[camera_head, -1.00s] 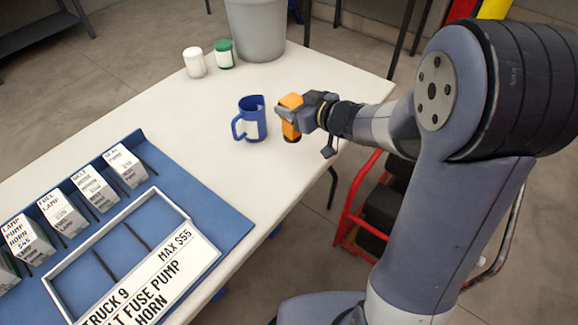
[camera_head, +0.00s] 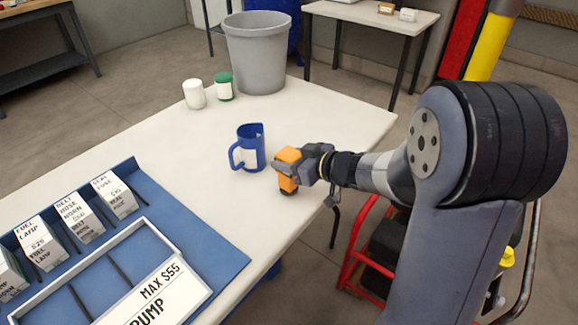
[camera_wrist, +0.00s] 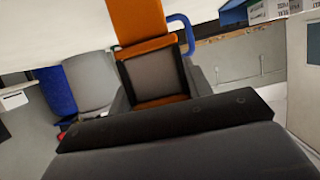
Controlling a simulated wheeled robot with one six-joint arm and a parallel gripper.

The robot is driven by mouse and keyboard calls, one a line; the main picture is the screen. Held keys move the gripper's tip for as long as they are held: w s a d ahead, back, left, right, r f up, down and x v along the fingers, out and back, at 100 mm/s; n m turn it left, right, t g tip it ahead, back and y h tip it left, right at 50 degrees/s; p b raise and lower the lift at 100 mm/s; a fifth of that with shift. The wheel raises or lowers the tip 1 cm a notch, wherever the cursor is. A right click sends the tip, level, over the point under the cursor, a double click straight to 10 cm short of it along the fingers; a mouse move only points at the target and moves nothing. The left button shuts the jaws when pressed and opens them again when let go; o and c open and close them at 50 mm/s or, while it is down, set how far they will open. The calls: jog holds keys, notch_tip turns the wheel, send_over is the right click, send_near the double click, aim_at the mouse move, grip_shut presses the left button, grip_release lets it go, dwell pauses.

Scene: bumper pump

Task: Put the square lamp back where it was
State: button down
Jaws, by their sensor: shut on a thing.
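My gripper (camera_head: 290,172) is shut on an orange block with a dark end, which looks like the square lamp (camera_head: 287,156). It holds the lamp over the white table, near the table's right edge and right of the blue mug (camera_head: 252,150). Whether the lamp touches the tabletop is hard to tell. In the wrist view the orange lamp (camera_wrist: 140,22) sits between the fingers, and a blue handle, likely the mug's (camera_wrist: 187,30), shows beside it.
A white jar (camera_head: 194,94) and a green jar (camera_head: 224,86) stand by a grey bin (camera_head: 257,55). A blue board (camera_head: 215,255) with labelled boxes and a white-framed tray (camera_head: 160,297) lies front left. A back table (camera_head: 365,14) carries small boxes. A red frame (camera_head: 352,250) stands right.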

jog(key=shift+f, duration=0.3)
jog(key=shift+f, duration=0.15)
jog(key=c, duration=0.7)
grip_release()
jog(key=shift+s+d+r, duration=0.1)
jog(key=shift+d+r, duration=0.05)
jog(key=shift+r, duration=0.1)
jog(key=p+v, duration=0.2)
jog(key=v, duration=0.9)
jog(key=shift+s+d+p, duration=0.2)
jog(key=shift+d+p, duration=0.05)
jog(key=shift+p, duration=0.1)
